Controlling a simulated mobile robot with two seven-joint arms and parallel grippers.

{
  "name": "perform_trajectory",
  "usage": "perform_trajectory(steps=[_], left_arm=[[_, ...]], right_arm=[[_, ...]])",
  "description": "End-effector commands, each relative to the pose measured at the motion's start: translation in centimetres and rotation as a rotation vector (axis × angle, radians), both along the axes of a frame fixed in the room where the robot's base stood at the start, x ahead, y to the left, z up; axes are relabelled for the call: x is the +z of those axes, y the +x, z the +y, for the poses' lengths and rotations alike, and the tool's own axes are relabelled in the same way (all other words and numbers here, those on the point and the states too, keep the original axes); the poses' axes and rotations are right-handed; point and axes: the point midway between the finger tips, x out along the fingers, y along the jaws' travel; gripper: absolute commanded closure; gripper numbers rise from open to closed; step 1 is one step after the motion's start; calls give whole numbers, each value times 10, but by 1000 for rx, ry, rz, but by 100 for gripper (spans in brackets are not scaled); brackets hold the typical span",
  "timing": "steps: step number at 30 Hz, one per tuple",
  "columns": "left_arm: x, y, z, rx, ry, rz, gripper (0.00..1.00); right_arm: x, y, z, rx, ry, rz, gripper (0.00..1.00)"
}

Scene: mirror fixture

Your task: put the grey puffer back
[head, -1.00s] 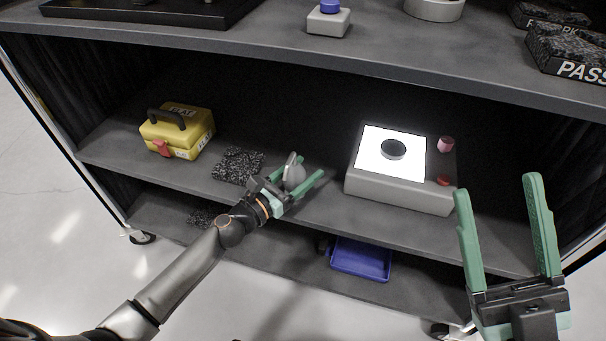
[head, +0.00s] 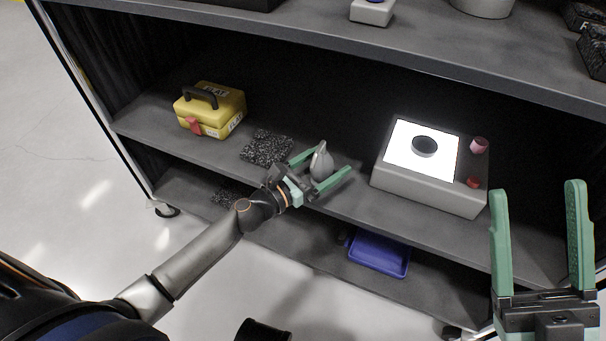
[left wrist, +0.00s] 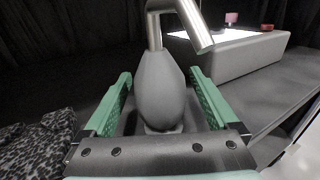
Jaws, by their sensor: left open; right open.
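The grey puffer (head: 321,163) stands upright on the middle shelf, between the speckled dark pad and the light box. It also shows in the left wrist view (left wrist: 160,90), a grey bulb with a bent metal nozzle on top. My left gripper (head: 322,164) is open, with its green fingers on either side of the puffer. In the left wrist view the fingers (left wrist: 160,98) stand apart from the bulb, with gaps on both sides. My right gripper (head: 540,215) is open and empty at the right, in front of the shelf.
A speckled pad (head: 268,149) lies left of the puffer, with a yellow case (head: 212,108) beyond. A light box (head: 430,190) with a dark disc (head: 424,146) stands to the right. A blue tray (head: 379,254) sits on the lower shelf. The upper shelf's edge (head: 400,65) overhangs.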

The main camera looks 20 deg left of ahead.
Motion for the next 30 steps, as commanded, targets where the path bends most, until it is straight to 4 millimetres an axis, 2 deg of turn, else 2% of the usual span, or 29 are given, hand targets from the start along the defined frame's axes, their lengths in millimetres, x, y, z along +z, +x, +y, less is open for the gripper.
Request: perform_trajectory(steps=[12, 18, 22, 26, 30], left_arm=[[0, -70, 36, 0, 1, 2, 7], [0, -89, 47, 0, 0, 0, 7], [1, -95, 49, 0, 21, -9, 7], [4, -97, 45, 11, 196, -76, 7], [19, -98, 40, 52, 605, -257, 7]], right_arm=[[7, 0, -1, 2, 7, -1, 31], [7, 0, -1, 1, 8, -3, 31], [7, 0, -2, 1, 8, -3, 31], [7, 0, -2, 1, 8, -3, 31], [7, 0, -2, 0, 7, -3, 31]])
